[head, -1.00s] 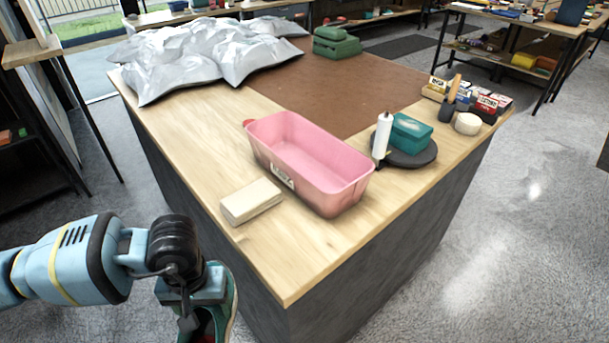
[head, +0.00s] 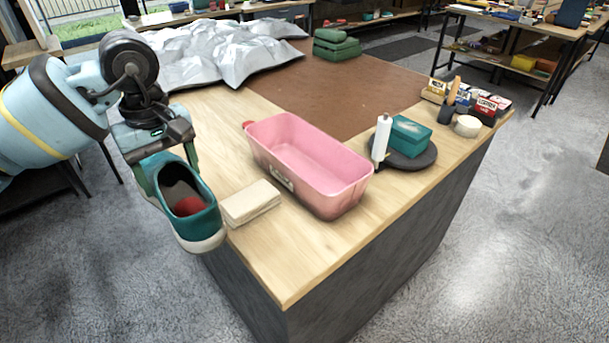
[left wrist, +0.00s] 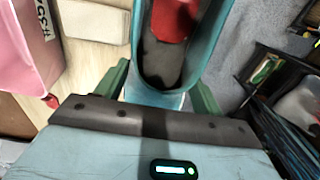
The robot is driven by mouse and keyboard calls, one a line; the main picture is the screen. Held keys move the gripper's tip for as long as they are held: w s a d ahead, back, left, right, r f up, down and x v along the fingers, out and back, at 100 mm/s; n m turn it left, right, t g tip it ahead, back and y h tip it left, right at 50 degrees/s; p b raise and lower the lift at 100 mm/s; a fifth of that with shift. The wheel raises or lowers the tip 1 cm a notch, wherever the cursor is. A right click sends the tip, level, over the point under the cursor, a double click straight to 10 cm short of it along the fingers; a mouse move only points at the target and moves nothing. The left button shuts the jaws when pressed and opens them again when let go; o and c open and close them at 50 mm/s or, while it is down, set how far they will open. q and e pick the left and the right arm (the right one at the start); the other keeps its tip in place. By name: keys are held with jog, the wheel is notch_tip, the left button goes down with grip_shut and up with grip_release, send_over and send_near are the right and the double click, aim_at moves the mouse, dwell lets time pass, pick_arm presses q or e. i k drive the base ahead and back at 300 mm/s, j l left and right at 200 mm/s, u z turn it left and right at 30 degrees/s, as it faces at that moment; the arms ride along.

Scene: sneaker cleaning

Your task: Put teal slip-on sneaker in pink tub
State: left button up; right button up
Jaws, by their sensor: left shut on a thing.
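The teal slip-on sneaker (head: 185,205) has a white sole and a red patch inside. My left gripper (head: 160,180) is shut on its heel end and holds it in the air at the table's left edge, toe toward the camera. In the left wrist view the sneaker (left wrist: 167,88) fills the upper middle, between the green fingers of my left gripper (left wrist: 165,95). The pink tub (head: 262,160) stands on the table to the right of the sneaker, and its visible inside looks empty. Its wall shows at the left wrist view's upper left (left wrist: 25,45). My right gripper is not in view.
A pale block (head: 250,203) lies between sneaker and tub. Right of the tub are a white bottle (head: 381,138) and a teal box (head: 410,135) on a dark round plate. Crumpled silver sheet (head: 215,55) covers the back left. The table's front corner (head: 290,270) is clear.

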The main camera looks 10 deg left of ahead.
aim_at(304, 162)
jog(key=i+l, duration=0.35)
jog(key=l, duration=0.15)
jog(key=i+l, duration=0.4)
